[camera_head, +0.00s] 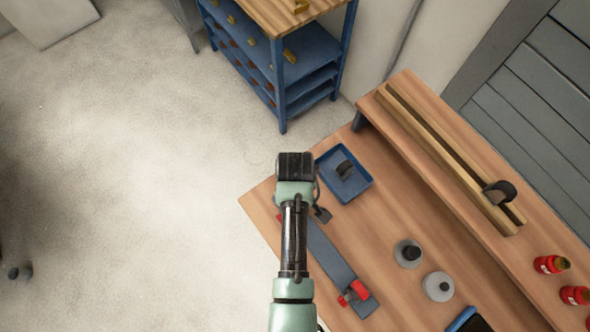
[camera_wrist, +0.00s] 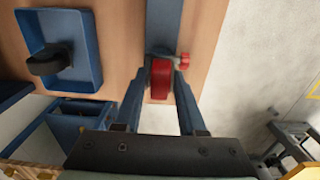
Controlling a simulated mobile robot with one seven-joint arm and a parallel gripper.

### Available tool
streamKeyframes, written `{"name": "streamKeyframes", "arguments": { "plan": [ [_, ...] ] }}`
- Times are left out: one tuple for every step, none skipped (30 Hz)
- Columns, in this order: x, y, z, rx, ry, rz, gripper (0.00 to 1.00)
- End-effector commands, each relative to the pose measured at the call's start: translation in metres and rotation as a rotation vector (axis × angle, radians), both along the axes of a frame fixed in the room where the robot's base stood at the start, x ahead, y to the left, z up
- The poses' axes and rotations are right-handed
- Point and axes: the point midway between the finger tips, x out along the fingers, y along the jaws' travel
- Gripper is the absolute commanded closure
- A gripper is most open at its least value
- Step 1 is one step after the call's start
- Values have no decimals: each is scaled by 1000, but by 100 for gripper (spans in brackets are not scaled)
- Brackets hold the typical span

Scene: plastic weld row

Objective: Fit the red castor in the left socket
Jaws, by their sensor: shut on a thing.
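A red castor (camera_wrist: 160,78) is between the two fingers of my gripper (camera_wrist: 163,70) in the wrist view, and the fingers are shut on it. It is at the end of a long blue-grey bar (camera_wrist: 164,18), in line with it. I cannot tell whether it is seated in a socket there or just above or against it. A small red part (camera_wrist: 184,60) sits beside that end. In the head view the bar (camera_head: 334,258) lies on the bench, and my arm hides the held castor and most of that left end. Another red part (camera_head: 355,292) is at the bar's near right end.
A blue tray (camera_head: 365,186) with a black castor (camera_head: 344,170) stands close beside the bar's left end. Grey round pieces (camera_head: 439,287) stand to the right on the wooden bench (camera_head: 400,222). Red jars (camera_head: 551,264) are farther right. Blue shelving (camera_head: 283,90) stands beyond the bench.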

Motion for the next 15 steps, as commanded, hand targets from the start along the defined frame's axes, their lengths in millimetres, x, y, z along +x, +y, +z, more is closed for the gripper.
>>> {"name": "streamKeyframes", "arguments": {
  "plan": [
    [0,0,0,1,-1,0,100],
    [0,0,0,1,-1,0,100],
    [0,0,0,1,-1,0,100],
    [0,0,-1,1,-1,0,100],
    [0,0,-1,1,-1,0,100],
    [0,0,-2,1,-1,0,100],
    [0,0,-3,1,-1,0,100],
    [0,0,-4,1,-1,0,100],
    [0,0,-5,1,-1,0,100],
    [0,0,-6,1,-1,0,100],
    [0,0,-7,1,-1,0,100],
    [0,0,-8,1,-1,0,100],
    [0,0,-9,1,-1,0,100],
    [0,0,-10,1,-1,0,100],
    [0,0,-11,0,0,0,100]
  ]
}}
